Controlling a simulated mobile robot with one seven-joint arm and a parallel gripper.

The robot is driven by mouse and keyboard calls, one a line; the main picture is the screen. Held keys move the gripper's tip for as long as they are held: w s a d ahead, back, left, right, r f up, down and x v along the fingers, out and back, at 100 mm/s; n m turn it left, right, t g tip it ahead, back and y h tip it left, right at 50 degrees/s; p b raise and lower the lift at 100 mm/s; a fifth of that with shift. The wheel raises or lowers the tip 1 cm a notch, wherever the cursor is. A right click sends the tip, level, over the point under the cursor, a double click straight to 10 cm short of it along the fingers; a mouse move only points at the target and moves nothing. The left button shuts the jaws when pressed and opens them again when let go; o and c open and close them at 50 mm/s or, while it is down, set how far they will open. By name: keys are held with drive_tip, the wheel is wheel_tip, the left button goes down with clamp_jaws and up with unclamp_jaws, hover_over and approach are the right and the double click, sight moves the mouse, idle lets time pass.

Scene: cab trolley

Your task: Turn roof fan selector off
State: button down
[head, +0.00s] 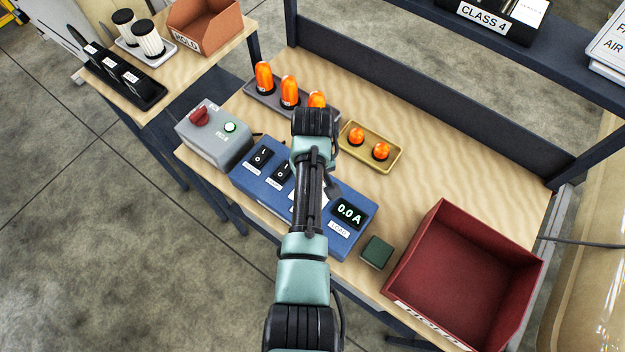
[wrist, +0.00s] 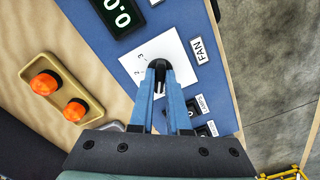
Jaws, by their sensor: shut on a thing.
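The roof fan selector is a black rotary knob (wrist: 159,65) on a white dial plate (wrist: 181,52) with small position marks, beside a FAN label (wrist: 203,50). In the wrist view my gripper (wrist: 160,84) has its two blue fingers closed around the knob. The fingers hide part of the knob, and I cannot tell which mark it points at. The blue control panel (head: 336,243) bears the dial, rocker switches (head: 262,156) and a display reading 0.0 A (head: 348,213). In the head view my arm hides the knob and the fingertips.
A grey box (head: 222,152) with a red knob and lit green button stands left of the panel. Orange beacons stand on a grey tray (head: 252,88) and a yellow tray (head: 372,135) behind. A dark green block (head: 377,252) and red bin (head: 464,225) are at right.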

drive_tip(key=shift+w+r+n+p, duration=0.1)
drive_tip(key=shift+n+p, duration=0.2)
drive_tip(key=shift+n, duration=0.7)
drive_tip(key=c, duration=0.9)
unclamp_jaws()
wheel_tip(320, 180, up, 13)
